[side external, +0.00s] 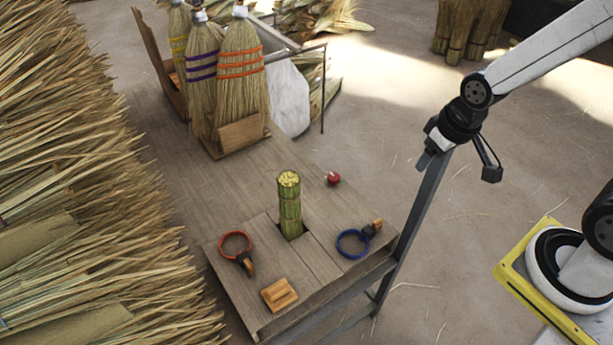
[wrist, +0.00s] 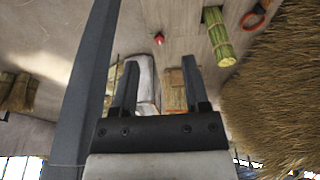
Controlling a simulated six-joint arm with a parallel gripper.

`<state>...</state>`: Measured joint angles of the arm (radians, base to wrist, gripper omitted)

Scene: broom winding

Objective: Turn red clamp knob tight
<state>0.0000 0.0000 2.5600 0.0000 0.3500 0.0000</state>
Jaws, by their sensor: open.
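The red clamp knob (side external: 333,179) is a small red round piece at the table's right edge, behind and right of the upright bundle of stalks (side external: 290,205). It also shows in the wrist view (wrist: 159,39), beyond my fingertips. My gripper (side external: 424,163) is up in the air to the right of the table, well apart from the knob. In the wrist view its two fingers (wrist: 160,68) are spread with nothing between them. What the knob is fastened to is too small to tell.
A grey metal post (side external: 412,225) rises by the table's right edge, close to my gripper. A red ring tool (side external: 236,246), a blue ring tool (side external: 353,242) and a wooden block (side external: 279,294) lie on the table (side external: 240,305). Brooms (side external: 241,75) stand behind; straw (side external: 70,180) fills the left.

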